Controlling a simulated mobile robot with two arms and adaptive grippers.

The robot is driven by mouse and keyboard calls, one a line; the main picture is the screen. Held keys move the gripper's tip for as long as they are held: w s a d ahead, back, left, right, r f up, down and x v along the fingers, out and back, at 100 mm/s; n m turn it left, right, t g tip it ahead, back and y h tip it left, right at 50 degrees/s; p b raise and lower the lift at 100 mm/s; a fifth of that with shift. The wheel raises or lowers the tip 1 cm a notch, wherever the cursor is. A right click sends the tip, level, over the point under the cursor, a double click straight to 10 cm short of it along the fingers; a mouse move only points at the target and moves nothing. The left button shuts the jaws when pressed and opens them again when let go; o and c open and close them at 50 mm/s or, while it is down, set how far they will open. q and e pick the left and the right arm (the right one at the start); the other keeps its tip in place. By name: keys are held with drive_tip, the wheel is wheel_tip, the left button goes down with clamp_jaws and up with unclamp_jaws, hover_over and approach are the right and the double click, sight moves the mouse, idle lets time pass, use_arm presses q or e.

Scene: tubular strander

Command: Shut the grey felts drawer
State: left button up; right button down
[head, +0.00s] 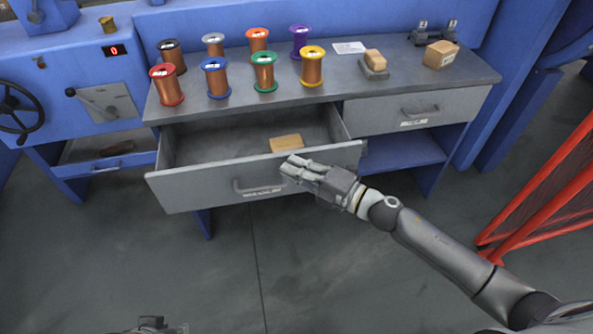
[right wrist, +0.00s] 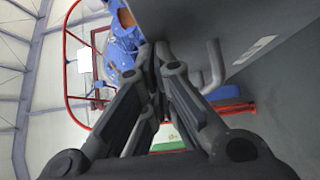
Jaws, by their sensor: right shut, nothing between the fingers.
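A grey drawer (head: 215,189) under the left part of the bench is pulled out, with a tan block (head: 286,143) inside. Its front has a bar handle (head: 258,187) and a label too small to read. My right gripper (head: 287,168) is shut and empty at the drawer front, just right of the handle. I cannot tell whether it touches the front.
A second grey drawer (head: 418,110) at the right is shut. Several copper wire spools (head: 265,72) stand on the bench top (head: 340,88), with a cardboard box (head: 440,54) at the right. A red barrier (head: 540,190) stands at the far right. The floor in front is clear.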

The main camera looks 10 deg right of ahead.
drive_tip(key=w+b, duration=0.2)
drive_tip(key=w, duration=1.1)
